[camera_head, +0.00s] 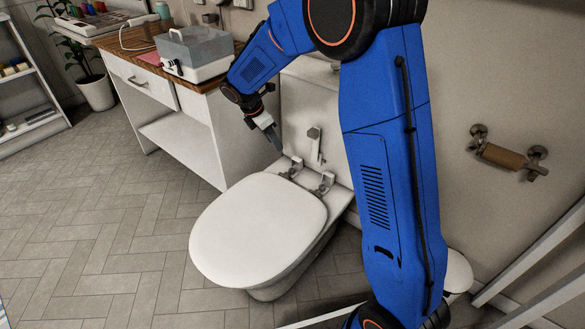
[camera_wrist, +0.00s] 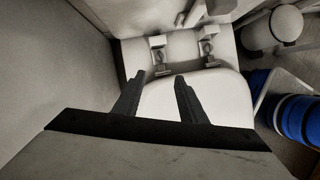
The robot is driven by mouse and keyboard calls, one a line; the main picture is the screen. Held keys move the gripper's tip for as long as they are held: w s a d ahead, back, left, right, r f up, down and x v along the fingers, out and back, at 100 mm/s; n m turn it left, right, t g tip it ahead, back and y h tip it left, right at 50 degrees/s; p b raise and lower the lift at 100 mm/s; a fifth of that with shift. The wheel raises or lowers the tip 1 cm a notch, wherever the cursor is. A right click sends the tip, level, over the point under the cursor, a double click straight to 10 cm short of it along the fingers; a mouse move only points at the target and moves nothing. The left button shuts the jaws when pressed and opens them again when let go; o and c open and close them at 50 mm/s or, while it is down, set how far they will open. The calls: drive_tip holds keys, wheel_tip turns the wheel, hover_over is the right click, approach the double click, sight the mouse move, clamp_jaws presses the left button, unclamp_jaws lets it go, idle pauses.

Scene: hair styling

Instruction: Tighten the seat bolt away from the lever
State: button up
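The toilet's white lid (camera_head: 258,230) is down, and it also shows in the wrist view (camera_wrist: 215,95). Two seat bolts in metal hinge brackets stand behind it: a left one (camera_head: 292,167) and a right one (camera_head: 323,184). In the wrist view the left bolt (camera_wrist: 158,52) and the right bolt (camera_wrist: 207,45) show beyond my fingers. A flat lever (camera_head: 314,143) stands upright behind them; its lower part shows at the wrist view's top (camera_wrist: 193,13). My gripper (camera_head: 274,137) points down above and left of the left bolt. Its fingers (camera_wrist: 159,76) are apart and empty.
A white cabinet with a wooden top (camera_head: 127,48) stands left of the toilet, bearing a clear-lidded box (camera_head: 194,50). A white round-topped bin (camera_head: 459,272) stands to the right. The floor at left is clear.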

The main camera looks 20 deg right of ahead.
sight(291, 170)
drive_tip(key=x, duration=1.7)
drive_tip(key=shift+w+d+f, duration=0.1)
drive_tip(key=shift+w+f, duration=0.05)
drive_tip(key=shift+f, duration=0.05)
clamp_jaws()
drive_tip(key=shift+w+m+g, duration=0.15)
drive_tip(key=shift+m+g, duration=0.45)
drive_tip(key=shift+m, duration=1)
